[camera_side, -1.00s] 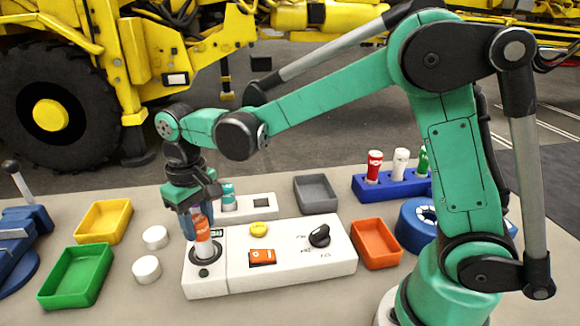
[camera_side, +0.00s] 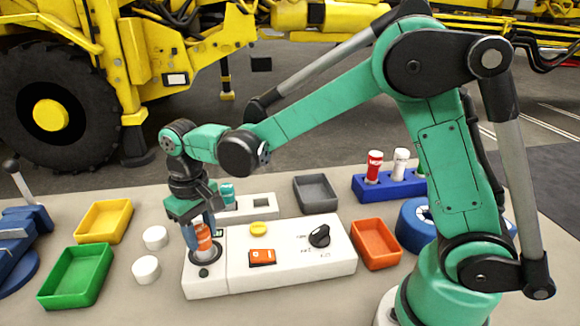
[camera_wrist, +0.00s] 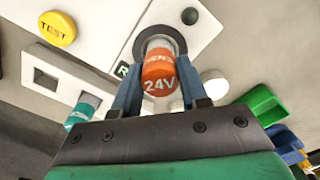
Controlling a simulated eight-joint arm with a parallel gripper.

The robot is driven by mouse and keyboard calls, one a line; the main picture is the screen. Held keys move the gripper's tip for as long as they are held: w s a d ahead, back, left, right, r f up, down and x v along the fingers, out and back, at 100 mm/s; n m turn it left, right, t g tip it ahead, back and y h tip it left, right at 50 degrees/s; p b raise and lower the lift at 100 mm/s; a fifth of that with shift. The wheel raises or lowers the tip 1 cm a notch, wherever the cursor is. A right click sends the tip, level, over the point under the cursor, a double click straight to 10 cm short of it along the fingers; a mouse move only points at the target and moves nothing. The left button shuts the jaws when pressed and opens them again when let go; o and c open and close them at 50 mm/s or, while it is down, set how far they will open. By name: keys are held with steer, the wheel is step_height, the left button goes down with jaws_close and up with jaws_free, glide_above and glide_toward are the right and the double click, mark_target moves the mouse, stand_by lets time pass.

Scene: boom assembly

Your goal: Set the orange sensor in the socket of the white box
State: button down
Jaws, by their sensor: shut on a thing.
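The orange sensor (camera_side: 203,238) stands upright at the dark round socket (camera_side: 204,256) on the left end of the white box (camera_side: 290,276). My gripper (camera_side: 198,235) points down over it, shut on the sensor. In the wrist view the orange sensor (camera_wrist: 158,72), marked 24V, sits between the two blue fingers, its pale lower end within the dark socket ring (camera_wrist: 141,38). How deep it is seated I cannot tell.
The white box carries a yellow TEST button (camera_side: 259,228), an orange switch (camera_side: 262,257) and a black knob (camera_side: 319,236). A white block with a teal sensor (camera_wrist: 82,112) and an empty square socket stands behind. Round white pieces (camera_side: 146,269) lie left. An orange tray (camera_side: 376,243) lies right.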

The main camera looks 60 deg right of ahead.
steer(key=shift+f, duration=0.3)
steer(key=shift+c, duration=1.9)
jaws_free()
steer(key=shift+r, duration=3.55)
steer(key=shift+s+d+r, duration=0.15)
steer(key=shift+s+d, duration=0.1)
steer(key=s+d+t, duration=0.7)
steer(key=s, duration=0.2)
steer(key=shift+d, duration=0.15)
